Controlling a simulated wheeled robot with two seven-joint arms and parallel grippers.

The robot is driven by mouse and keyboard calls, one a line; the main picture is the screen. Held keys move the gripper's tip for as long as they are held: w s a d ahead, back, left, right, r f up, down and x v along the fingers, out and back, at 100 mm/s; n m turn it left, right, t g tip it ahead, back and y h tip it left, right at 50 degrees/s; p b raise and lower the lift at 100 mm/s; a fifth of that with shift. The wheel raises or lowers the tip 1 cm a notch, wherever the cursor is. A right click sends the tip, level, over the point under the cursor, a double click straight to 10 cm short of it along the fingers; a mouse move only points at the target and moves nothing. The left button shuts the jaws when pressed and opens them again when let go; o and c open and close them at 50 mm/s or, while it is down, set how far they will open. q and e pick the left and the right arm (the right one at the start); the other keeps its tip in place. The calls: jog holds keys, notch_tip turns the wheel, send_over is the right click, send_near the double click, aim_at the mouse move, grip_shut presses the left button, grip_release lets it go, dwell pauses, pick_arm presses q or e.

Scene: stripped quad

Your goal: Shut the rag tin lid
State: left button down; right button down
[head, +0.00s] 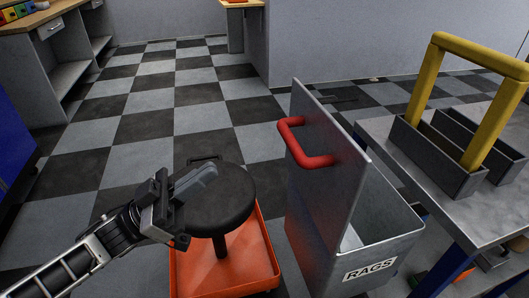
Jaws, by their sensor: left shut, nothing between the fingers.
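The rag tin (385,262) is a grey metal bin with a "RAGS" label, standing right of centre. Its lid (335,185) is open, a flat grey panel standing roughly upright along the left side of the tin. A red handle (305,145) sticks out from the lid's left face. Part of the tin's inside shows to the right of the lid. My left gripper (199,181) is shut and empty, over the black stool seat, to the left of the lid and apart from the handle. My right gripper is not in view.
A stool with a round black seat (230,200) and an orange tray base (255,262) stands left of the tin. A metal bench (400,150) with a yellow-handled tote (437,150) is close on the right. Checkered floor lies open behind the stool.

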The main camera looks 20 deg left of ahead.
aim_at(300, 164)
pick_arm(q)
jog(key=w+d+r+p, duration=0.1)
jog(key=w+d+r, duration=0.2)
jog(key=w+d, duration=0.2)
jog(key=d, duration=0.3)
jog(key=shift+w+d, duration=0.3)
jog(key=shift+w, duration=0.1)
